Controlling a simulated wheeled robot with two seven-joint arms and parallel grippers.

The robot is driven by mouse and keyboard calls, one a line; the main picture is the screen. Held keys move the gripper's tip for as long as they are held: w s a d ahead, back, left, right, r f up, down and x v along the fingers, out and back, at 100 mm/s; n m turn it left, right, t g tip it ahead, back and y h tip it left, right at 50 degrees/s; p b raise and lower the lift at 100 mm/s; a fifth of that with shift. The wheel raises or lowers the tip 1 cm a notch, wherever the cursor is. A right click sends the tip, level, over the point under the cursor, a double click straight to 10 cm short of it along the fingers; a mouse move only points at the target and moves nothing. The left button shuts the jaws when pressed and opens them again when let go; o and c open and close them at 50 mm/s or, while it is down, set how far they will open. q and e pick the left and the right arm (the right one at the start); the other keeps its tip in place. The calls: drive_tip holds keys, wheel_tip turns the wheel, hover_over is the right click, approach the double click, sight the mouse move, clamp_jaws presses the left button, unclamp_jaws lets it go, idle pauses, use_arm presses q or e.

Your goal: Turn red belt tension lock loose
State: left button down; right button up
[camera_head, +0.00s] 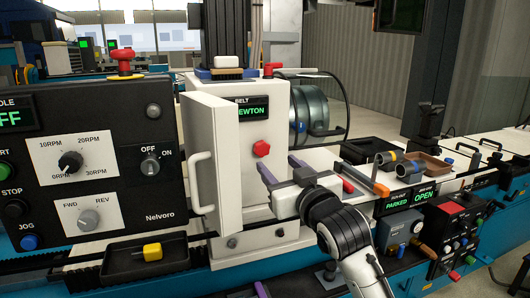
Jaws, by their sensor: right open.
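The red belt tension lock (262,148) is a small red knob on the front of the white belt cabinet (240,184), below a green display. My right gripper (279,164) is open and empty, with its two purple-tipped fingers pointing up toward the cabinet. Its fingertips are just below and to the right of the red knob, apart from it in the picture. The depth between them is hard to judge. A small purple tip (261,290) at the bottom edge looks like part of my left gripper; the rest is cut off.
The cabinet's white door (203,158) stands open on the left with its handle. A black control panel (85,165) is further left. An orange-tipped tool (376,186) and a brown tray (425,165) are on the right. A yellow item (152,250) lies in a black tray.

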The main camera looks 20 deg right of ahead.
sight(263, 152)
drive_tip(key=w, duration=0.4)
drive_tip(key=w+p, duration=0.1)
drive_tip(key=w, duration=0.4)
drive_tip(key=shift+w+a, duration=0.2)
drive_tip(key=shift+w, duration=0.05)
drive_tip(key=shift+f, duration=0.1)
drive_tip(key=c, duration=1)
